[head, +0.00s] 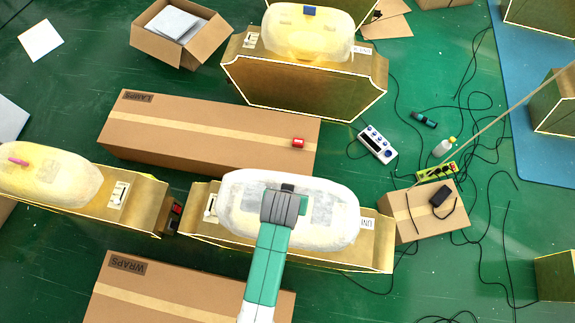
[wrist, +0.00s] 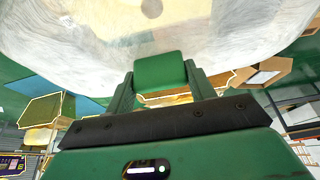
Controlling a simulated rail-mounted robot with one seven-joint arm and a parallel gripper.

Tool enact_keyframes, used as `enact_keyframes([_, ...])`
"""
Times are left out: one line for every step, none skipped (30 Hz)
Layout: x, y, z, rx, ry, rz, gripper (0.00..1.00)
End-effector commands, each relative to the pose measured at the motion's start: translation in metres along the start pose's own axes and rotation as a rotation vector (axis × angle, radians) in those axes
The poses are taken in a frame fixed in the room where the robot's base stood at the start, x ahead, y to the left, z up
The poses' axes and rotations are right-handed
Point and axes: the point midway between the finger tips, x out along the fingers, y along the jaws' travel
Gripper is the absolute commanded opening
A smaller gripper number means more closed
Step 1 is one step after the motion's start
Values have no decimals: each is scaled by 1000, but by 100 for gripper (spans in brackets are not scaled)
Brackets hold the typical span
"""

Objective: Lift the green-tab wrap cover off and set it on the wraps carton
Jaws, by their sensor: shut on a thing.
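The white translucent wrap cover (head: 335,212) is over a gold-coloured unit (head: 375,255) in the middle of the head view. My gripper (head: 287,195) is at the cover's top middle, with its arm coming from below. In the wrist view my gripper (wrist: 160,80) is shut on the green tab (wrist: 160,68), and the pale cover (wrist: 225,35) fills the upper part. I cannot tell whether the cover touches the unit or hangs just above it. The wraps carton (head: 165,297), brown and closed with a tape strip, lies at the lower left, partly behind my arm.
A closed lamps carton (head: 200,135) with a red item (head: 298,142) lies behind the unit. Covered units with a pink tab (head: 18,161) and a blue tab (head: 309,10) stand left and behind. Cables, a power strip (head: 437,171) and a small carton (head: 410,222) are at right.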

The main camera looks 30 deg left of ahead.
Motion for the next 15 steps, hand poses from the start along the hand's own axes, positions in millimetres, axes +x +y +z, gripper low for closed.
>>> enact_keyframes([-10,0,-4,0,1,0,16])
enact_keyframes([-13,0,-6,0,1,0,16])
enact_keyframes([-16,0,-7,0,1,0,16])
enact_keyframes([-18,0,-8,0,1,0,16])
enact_keyframes([-21,0,-9,0,1,0,16])
enact_keyframes([-24,0,-10,0,1,0,16])
enact_keyframes([-27,0,-11,0,1,0,16])
enact_keyframes([-30,0,-12,0,1,0,16])
enact_keyframes([-33,0,-14,0,1,0,16])
enact_keyframes([-35,0,-15,0,1,0,16])
enact_keyframes([-38,0,-16,0,1,0,16])
enact_keyframes([-41,0,-17,0,1,0,16])
enact_keyframes([-44,0,-18,0,1,0,16])
enact_keyframes([-46,0,-20,0,1,0,16])
enact_keyframes([-50,0,-21,0,1,0,16])
